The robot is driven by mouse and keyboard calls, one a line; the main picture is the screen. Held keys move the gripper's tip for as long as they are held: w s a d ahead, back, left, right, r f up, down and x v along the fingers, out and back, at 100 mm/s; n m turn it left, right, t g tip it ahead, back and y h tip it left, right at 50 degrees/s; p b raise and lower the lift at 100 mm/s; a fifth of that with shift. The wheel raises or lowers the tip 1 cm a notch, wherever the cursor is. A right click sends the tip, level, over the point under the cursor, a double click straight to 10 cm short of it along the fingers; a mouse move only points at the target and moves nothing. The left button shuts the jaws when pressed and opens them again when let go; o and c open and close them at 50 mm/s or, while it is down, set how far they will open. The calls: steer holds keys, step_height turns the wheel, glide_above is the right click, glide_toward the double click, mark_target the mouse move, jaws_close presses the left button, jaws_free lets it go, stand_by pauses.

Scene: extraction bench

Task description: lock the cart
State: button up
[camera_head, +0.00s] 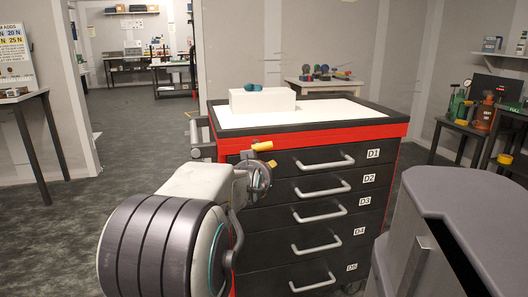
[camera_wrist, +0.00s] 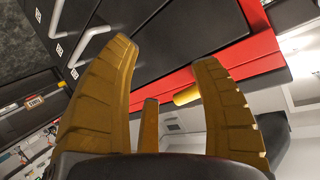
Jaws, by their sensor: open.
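The cart (camera_head: 310,205) is black and red with several drawers labelled D1 to D5, which look shut, and a white top. It also shows tilted in the wrist view (camera_wrist: 190,40). A short yellow cylinder (camera_wrist: 187,95) sticks out by the red strip under the cart's top. It seems to be the yellow piece at the front left in the head view (camera_head: 263,146). My gripper (camera_wrist: 165,55) is open and empty, its fingers reaching toward the red strip. The cylinder shows between the fingers, nearer the right one; I cannot tell whether they touch.
A white box (camera_head: 262,102) with small teal items (camera_head: 253,88) lies on the cart's top. A grey cabinet (camera_head: 470,215) stands close at the lower right. Side tables stand at left and right, and a back table (camera_head: 325,84) behind the cart. Dark floor is free at left.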

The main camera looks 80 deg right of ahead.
mark_target(264, 149)
steer(key=r+m+h, duration=0.1)
steer(key=m, duration=0.3)
steer(key=d+r+m+h, duration=0.1)
steer(key=r+m, duration=0.1)
steer(key=m, duration=0.2)
steer(key=d+r+m+h, duration=0.1)
steer(key=r+m, duration=0.1)
steer(key=m, duration=0.2)
steer(key=shift+w+d+f+b, duration=0.1)
steer(key=shift+d+f+b, duration=0.15)
steer(key=shift+d+b, duration=1.1)
steer(key=shift+d+f+b, duration=0.2)
steer(key=shift+d+b, duration=0.4)
steer(key=shift+d, duration=1.4)
steer(key=shift+o, duration=0.2)
